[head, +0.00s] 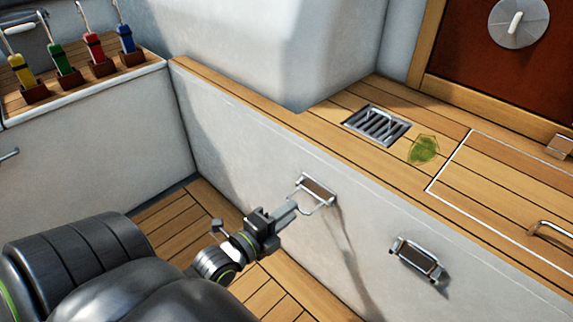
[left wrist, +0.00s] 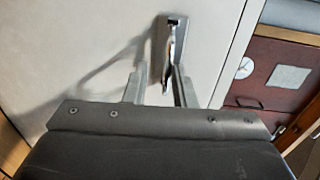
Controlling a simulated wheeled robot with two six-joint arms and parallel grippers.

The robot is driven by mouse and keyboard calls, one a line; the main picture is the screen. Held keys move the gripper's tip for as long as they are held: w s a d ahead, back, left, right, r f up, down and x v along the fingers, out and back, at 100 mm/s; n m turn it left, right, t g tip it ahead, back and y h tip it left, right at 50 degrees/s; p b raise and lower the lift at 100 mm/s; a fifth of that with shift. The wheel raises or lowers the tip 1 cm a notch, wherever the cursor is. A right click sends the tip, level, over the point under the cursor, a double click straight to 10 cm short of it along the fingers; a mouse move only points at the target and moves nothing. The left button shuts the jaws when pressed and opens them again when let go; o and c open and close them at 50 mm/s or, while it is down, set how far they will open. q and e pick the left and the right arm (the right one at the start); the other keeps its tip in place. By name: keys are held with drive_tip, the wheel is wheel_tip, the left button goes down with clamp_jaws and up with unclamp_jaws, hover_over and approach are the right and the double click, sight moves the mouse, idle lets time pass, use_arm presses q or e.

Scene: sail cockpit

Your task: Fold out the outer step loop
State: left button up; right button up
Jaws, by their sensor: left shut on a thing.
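Two metal step loops with brown pads are fixed to the white cockpit wall. The left step loop (head: 325,199) has its wire bail standing out from its plate, toward my arm. My left gripper (head: 297,206) is shut on this bail. In the left wrist view the loop (left wrist: 171,50) appears edge-on, running down between the two fingers of the gripper (left wrist: 161,84). The right step loop (head: 417,258) is untouched and sits close to the wall. I cannot tell from the frames which loop is the outer one. My right gripper is not in view.
Above the wall is a teak ledge with a metal grate (head: 376,125), a green translucent item (head: 424,149) and a grab handle (head: 553,231). Coloured levers (head: 66,62) stand on the left bench. The teak floor (head: 175,222) is clear between bench and wall.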

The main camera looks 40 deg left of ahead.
use_arm(q)
drive_tip(key=shift+s+f, duration=0.15)
drive_tip(key=shift+f, duration=0.05)
drive_tip(key=s+a+r+b, duration=0.1)
drive_tip(key=s, duration=1.6)
drive_tip(key=shift+a+r+b, duration=0.15)
drive_tip(key=shift+r+b, duration=0.2)
